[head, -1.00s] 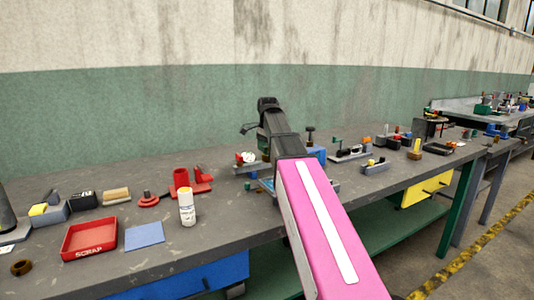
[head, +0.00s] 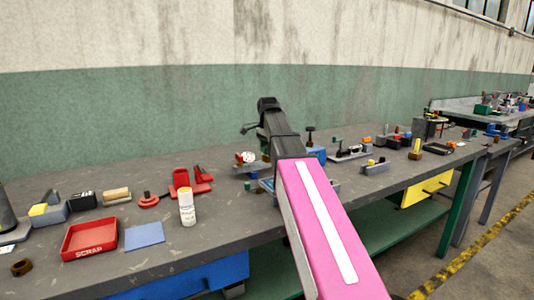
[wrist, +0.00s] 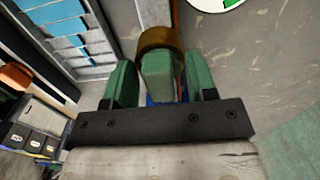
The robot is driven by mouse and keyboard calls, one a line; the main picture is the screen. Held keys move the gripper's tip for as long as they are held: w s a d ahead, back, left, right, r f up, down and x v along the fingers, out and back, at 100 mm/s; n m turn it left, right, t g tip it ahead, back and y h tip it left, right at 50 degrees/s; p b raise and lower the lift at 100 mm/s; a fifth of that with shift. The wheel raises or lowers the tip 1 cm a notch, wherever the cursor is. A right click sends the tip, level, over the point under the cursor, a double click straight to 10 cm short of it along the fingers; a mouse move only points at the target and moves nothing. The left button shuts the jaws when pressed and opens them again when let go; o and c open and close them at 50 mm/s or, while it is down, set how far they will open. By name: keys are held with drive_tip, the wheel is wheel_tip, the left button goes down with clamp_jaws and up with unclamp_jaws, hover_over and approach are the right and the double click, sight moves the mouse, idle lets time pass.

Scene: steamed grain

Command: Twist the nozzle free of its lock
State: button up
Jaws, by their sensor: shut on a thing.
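In the wrist view my gripper (wrist: 160,70) shows two green fingers, one on each side of a paler green block-like part, which I take to be the nozzle (wrist: 158,82). The fingers are closed on it. An orange-brown rounded collar (wrist: 158,38) sits just beyond the green part, and a grey bar runs away from it. A bit of blue shows beneath the fingers. In the head view my pink and black arm reaches over the bench and hides the fingertips and the nozzle. The lock cannot be made out.
On the grey bench (head: 180,245) stand a red scrap tray (head: 91,238), a blue mat (head: 144,236), a white bottle (head: 187,207) and red fixtures (head: 190,180) left of my arm. Several small fixtures stand to its right. A slatted blue-grey panel (wrist: 66,30) shows in the wrist view.

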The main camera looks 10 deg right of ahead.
drive_tip(key=n, duration=0.5)
drive_tip(key=shift+n, duration=0.4)
drive_tip(key=n, duration=0.5)
drive_tip(key=shift+w, duration=0.1)
drive_tip(key=shift+n, duration=0.8)
drive_tip(key=n, duration=0.4)
drive_tip(key=shift+n, duration=1.1)
